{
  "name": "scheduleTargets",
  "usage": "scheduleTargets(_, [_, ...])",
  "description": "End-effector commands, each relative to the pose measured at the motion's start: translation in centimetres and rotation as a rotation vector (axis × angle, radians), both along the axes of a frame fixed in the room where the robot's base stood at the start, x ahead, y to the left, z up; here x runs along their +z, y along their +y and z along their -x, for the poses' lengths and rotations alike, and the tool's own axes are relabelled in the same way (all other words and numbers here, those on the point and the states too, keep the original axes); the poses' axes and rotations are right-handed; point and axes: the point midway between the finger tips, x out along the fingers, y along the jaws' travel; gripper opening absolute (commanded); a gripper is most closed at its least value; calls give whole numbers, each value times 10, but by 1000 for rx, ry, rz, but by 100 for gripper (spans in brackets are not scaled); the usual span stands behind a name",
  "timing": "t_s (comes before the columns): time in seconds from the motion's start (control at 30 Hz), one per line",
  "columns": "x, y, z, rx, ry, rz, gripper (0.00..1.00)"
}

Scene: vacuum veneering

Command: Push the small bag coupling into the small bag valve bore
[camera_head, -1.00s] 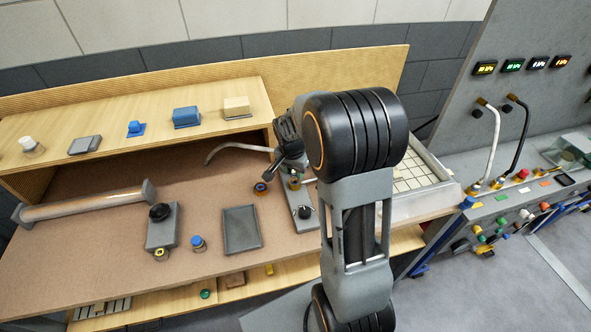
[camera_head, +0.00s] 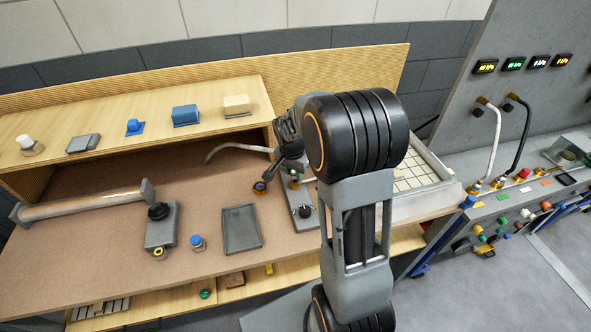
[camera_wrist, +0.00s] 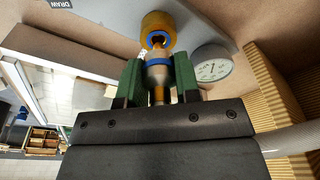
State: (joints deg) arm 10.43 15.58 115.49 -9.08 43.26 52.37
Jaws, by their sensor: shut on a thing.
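In the wrist view, my gripper (camera_wrist: 158,78) has its two green fingers shut on the small bag coupling (camera_wrist: 158,63), a pale metal body with a blue ring and a brass stem. A brass ring-shaped fitting, seemingly the small bag valve bore (camera_wrist: 157,22), lies straight ahead. The coupling's nose points at its opening and overlaps it in view; I cannot tell how deep it sits. In the head view, my gripper (camera_head: 290,150) is over the bench, partly hidden by my arm, and the coupling is hard to make out.
A round white gauge (camera_wrist: 211,65) stands close right of the fitting. A pale hose (camera_wrist: 292,138) runs beside my gripper. A grey tray (camera_head: 241,229) and a black-knobbed block (camera_head: 160,226) lie to the left. Bare bench (camera_head: 110,235) is free farther left.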

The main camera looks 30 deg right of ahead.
Motion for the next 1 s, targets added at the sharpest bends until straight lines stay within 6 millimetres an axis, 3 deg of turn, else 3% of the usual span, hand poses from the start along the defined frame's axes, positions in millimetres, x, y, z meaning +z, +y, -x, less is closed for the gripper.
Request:
scheduleTargets(0.9, [-24, 0, 0, 0, 0, 0, 2])
scheduleTargets(0.93, [-23, 0, 0, 0, 0, 0, 33])
scheduleTargets(1.0, [-23, 0, 0, 0, 0, 0, 40])
